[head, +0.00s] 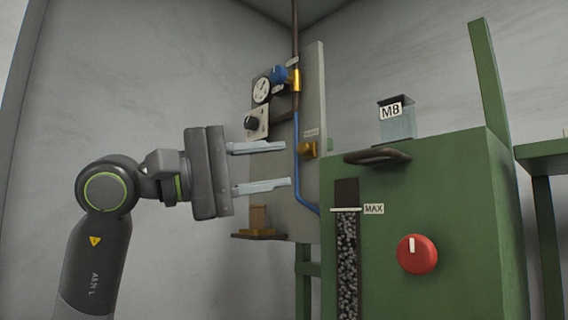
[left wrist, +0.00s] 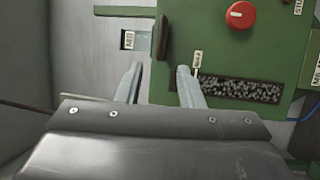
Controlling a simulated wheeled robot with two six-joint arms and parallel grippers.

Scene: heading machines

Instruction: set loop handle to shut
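The dark, flat loop handle (head: 377,156) sits at the top front edge of the green machine (head: 465,215). In the left wrist view the loop handle (left wrist: 162,37) shows as a narrow dark bar, ahead of the gap between my fingertips. My left gripper (head: 287,164) is open and empty, its two pale fingers pointing right toward the machine. Its fingers also show in the left wrist view (left wrist: 160,68). A clear gap separates them from the handle in the head view. My right gripper is not in view.
A red knob (head: 417,254) and a sight window of dark grains (head: 347,262) marked MAX are on the machine's front. A clear box labelled M8 (head: 396,120) stands on top. Behind is a grey panel (head: 312,90) with a gauge (head: 261,90), brass fittings and blue tubing.

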